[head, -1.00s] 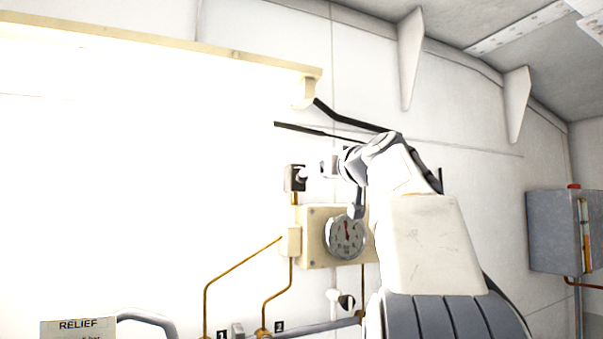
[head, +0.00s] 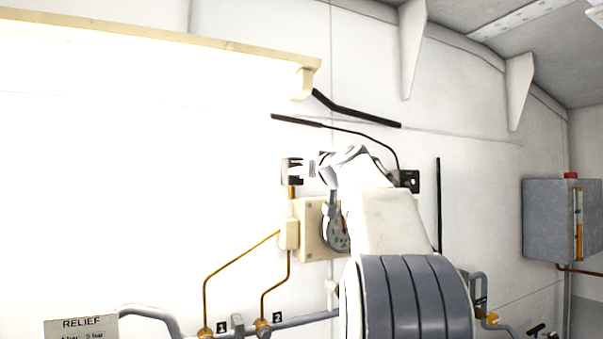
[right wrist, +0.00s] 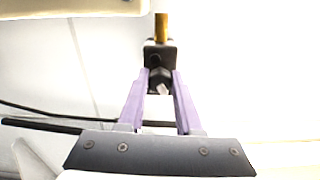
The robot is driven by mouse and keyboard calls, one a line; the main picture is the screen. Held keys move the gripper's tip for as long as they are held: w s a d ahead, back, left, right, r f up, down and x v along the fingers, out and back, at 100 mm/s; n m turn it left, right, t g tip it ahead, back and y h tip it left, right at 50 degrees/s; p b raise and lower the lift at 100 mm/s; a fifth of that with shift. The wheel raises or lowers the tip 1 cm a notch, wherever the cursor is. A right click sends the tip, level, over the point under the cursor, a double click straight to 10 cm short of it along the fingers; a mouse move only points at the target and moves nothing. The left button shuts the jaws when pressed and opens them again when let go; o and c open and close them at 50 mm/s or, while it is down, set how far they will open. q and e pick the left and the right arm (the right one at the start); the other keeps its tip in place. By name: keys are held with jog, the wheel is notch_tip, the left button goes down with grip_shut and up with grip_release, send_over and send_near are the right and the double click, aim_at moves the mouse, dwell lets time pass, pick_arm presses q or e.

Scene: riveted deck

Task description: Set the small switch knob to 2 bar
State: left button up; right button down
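The small switch is a black box (head: 291,171) on a brass pipe on the wall, left of my right arm in the head view. In the right wrist view the box (right wrist: 160,53) appears with the pipe upward, and its dark knob (right wrist: 160,78) with a pale mark faces me. My right gripper (right wrist: 162,76) has its two purple fingers apart, one on each side of the knob; I cannot tell whether they touch it. The knob's setting is not readable. A round gauge (head: 334,234) below is partly hidden by my arm. My left gripper is not in view.
A cream panel (head: 311,247) carries the gauge. A RELIEF placard (head: 82,325) stands lower left, near pipes with tags 1 and 2. A black wall fitting (head: 410,181) is behind my wrist. A grey box with a red button (head: 548,219) is at the right.

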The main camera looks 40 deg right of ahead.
jog(key=shift+m, duration=0.3)
jog(key=m, duration=0.4)
jog(key=shift+m, duration=0.3)
jog(key=m, duration=0.3)
jog(key=shift+m, duration=1.8)
jog(key=c, duration=0.6)
grip_release()
jog(key=shift+s+a, duration=0.1)
